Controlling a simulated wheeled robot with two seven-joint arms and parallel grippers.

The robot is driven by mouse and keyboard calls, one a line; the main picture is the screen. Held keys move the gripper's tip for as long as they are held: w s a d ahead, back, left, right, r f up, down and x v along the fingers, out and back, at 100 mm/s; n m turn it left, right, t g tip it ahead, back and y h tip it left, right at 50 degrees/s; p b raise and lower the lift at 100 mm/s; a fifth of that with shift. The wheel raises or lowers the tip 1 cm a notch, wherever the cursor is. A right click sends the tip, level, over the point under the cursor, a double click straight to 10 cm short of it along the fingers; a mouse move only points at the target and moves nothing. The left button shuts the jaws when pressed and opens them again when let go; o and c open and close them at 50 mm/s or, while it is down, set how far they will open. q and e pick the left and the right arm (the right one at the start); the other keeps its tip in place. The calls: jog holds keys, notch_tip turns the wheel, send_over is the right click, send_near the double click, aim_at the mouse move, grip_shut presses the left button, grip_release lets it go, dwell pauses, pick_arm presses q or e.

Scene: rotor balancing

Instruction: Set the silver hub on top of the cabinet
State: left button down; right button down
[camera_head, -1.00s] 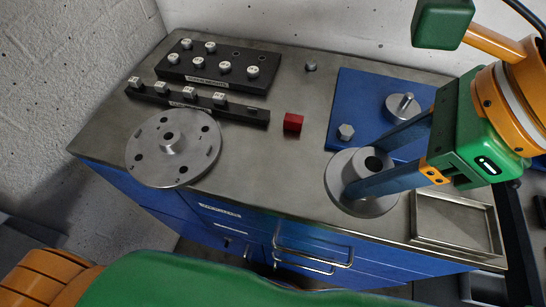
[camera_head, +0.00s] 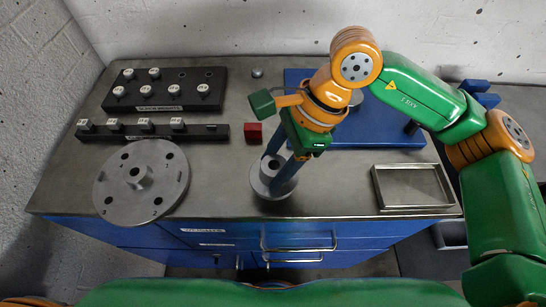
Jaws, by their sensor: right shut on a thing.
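The silver hub (camera_head: 257,182), a short grey cylinder on a round flange, is at the front middle of the cabinet top (camera_head: 330,194). My right gripper (camera_head: 271,184) points down at it, with its two blue fingers shut on the hub's raised middle. The fingers hide part of the hub. The flange looks level and at or very near the top; I cannot tell whether it touches. My left gripper is out of view.
A large silver disc (camera_head: 118,187) with holes lies to the left. A red block (camera_head: 253,133) is just behind the hub. A black weight rack (camera_head: 185,87), a black strip (camera_head: 205,132) and a blue plate (camera_head: 405,135) stand behind. A shallow metal tray (camera_head: 412,187) lies right.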

aim_at(278, 168)
jog(key=f+p, duration=0.1)
jog(key=f, duration=0.1)
jog(key=w+f+p, duration=0.1)
jog(key=f, duration=0.1)
jog(key=shift+a, duration=0.1)
jog(key=shift+f+b, duration=0.3)
jog(key=shift+b, duration=0.1)
jog(key=shift+c, duration=1.2)
grip_release()
jog(key=shift+s, duration=0.1)
jog(key=shift+r+p, duration=0.35)
jog(key=shift+d+r+b, duration=0.2)
jog(key=shift+r+b, duration=0.05)
jog(key=shift+b, duration=0.05)
jog(key=b+v, duration=0.1)
jog(key=v, duration=1)
